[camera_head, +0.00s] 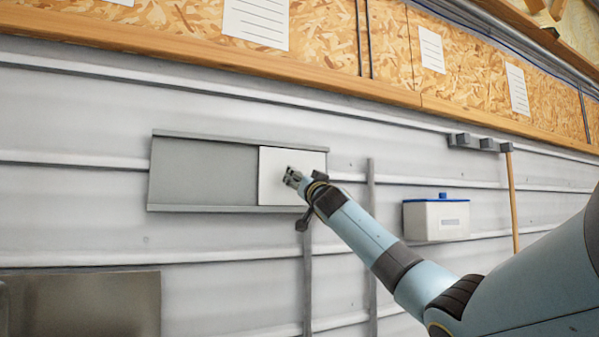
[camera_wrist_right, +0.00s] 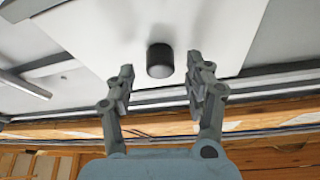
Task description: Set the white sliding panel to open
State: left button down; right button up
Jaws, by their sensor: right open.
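The white sliding panel (camera_head: 279,174) sits at the right end of a grey rail frame (camera_head: 203,172) on the wall. Left of the panel the frame shows a flat grey area. In the right wrist view the white panel (camera_wrist_right: 215,30) fills the upper middle and carries a dark round knob (camera_wrist_right: 160,60). My right gripper (camera_wrist_right: 161,80) is open, with one finger on each side of the knob and the fingertips just short of it or level with its near edge. In the head view my right gripper (camera_head: 291,178) is in front of the panel. My left gripper is not in view.
A white box with a blue lid (camera_head: 436,219) is on the wall to the right. A wooden pole (camera_head: 512,200) hangs from a grey holder (camera_head: 478,142) farther right. Grey vertical posts (camera_head: 371,240) stand below the frame. A brownish panel (camera_head: 85,305) is at lower left.

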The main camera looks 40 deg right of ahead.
jog(key=shift+w+d+r, duration=0.1)
jog(key=shift+w+d, duration=0.05)
jog(key=shift+w, duration=0.25)
grip_shut()
